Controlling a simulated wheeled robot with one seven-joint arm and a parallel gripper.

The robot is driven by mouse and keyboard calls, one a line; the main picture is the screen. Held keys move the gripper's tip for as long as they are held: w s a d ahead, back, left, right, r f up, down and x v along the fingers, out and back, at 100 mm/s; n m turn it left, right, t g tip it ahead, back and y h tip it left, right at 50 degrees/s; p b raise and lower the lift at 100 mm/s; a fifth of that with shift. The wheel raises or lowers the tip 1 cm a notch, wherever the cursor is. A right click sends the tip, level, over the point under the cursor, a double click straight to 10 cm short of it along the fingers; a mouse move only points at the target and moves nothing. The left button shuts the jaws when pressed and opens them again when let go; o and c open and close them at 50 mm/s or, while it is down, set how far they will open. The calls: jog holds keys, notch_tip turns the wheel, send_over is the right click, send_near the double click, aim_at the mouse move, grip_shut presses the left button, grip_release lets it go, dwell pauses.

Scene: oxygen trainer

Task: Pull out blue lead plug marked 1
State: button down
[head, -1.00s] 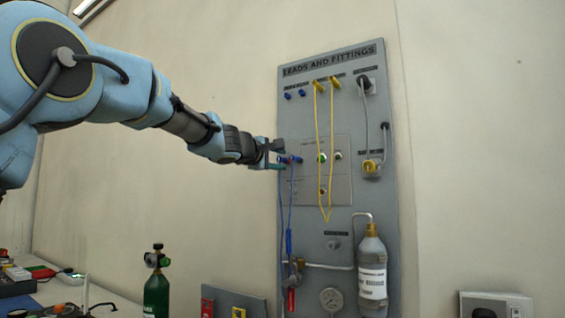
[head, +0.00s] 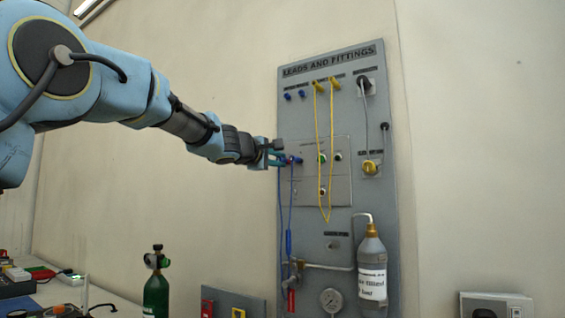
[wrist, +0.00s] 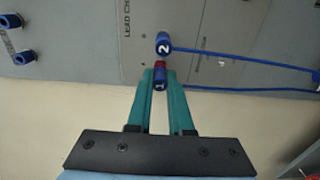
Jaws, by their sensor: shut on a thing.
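The blue lead plug marked 1 (wrist: 159,86) sits between the teal fingers of my gripper (wrist: 160,78) in the wrist view. The fingers are shut on it. A red part shows just beyond the plug, toward the panel. The blue plug marked 2 (wrist: 163,44) is beside it, just beyond the fingertips and outside them. A blue lead runs to the right from each plug. In the head view my gripper (head: 281,160) is at the left edge of the grey panel (head: 380,220), and the fingers partly hide plug 1.
A tap with a red handle (head: 291,300) and a labelled grey bottle (head: 372,275) are lower on the panel. A green cylinder (head: 156,296) stands below my arm.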

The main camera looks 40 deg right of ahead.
aim_at(278, 159)
jog(key=shift+b+v, duration=1.1)
jog(key=shift+v, duration=1.3)
